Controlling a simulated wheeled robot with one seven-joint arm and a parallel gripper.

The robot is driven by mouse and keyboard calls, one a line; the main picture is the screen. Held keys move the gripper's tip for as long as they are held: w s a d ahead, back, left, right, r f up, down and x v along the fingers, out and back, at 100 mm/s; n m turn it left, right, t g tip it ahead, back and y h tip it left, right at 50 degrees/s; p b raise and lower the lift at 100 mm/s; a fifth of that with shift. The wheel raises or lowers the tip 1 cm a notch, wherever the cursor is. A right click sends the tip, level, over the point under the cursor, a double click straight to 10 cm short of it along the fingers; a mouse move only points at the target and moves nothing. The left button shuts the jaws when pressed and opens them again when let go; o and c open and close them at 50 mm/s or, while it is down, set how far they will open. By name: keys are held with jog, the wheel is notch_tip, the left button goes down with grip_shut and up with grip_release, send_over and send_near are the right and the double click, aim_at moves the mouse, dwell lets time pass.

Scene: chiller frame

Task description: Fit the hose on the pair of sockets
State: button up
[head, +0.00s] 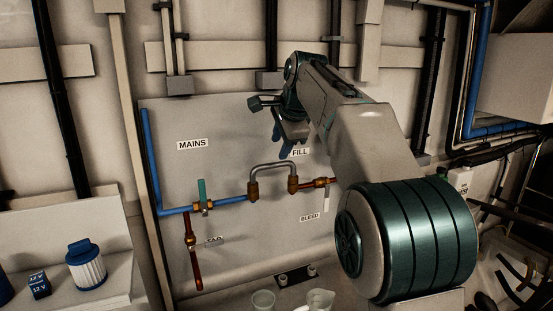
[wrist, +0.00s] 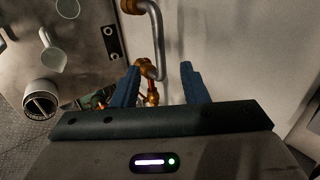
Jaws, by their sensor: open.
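The hose (head: 272,166) is a short grey U-shaped piece, upright with its bend at the top. Its two ends meet the left brass socket (head: 253,191) and the right brass socket (head: 293,185) on the wall pipework. How deep the ends sit cannot be told. My gripper (head: 281,146) is open and empty, above the hose and in front of the panel. In the wrist view the hose (wrist: 157,38) runs from one socket at the top to the other, partly seen between the blue fingers (wrist: 160,75), with no visible contact.
A green-handled valve (head: 203,192) stands left of the sockets on the blue pipe. A bleed valve (head: 322,183) is to the right. Below are a dark two-hole plate (head: 296,275) and clear cups (head: 263,301). A blue-capped filter (head: 86,266) stands at left.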

jog(key=shift+v, duration=2.05)
jog(key=s+d+f+n+g, duration=0.1)
jog(key=s+f+n, duration=0.3)
jog(key=s+f, duration=0.5)
jog(key=s+d+f+n+g+h, duration=0.1)
jog(key=s+d+f+n, duration=0.2)
jog(key=s+f, duration=0.6)
jog(key=s+d+f+n+h, duration=0.1)
jog(key=s+d+f+n, duration=0.2)
jog(key=s+f+n, duration=0.4)
jog(key=s+f, duration=0.2)
jog(key=s, duration=0.5)
jog(key=shift+s+f+g, duration=0.25)
jog(key=shift+s+g, duration=0.15)
jog(key=shift+d, duration=0.1)
jog(key=shift+c, duration=0.3)
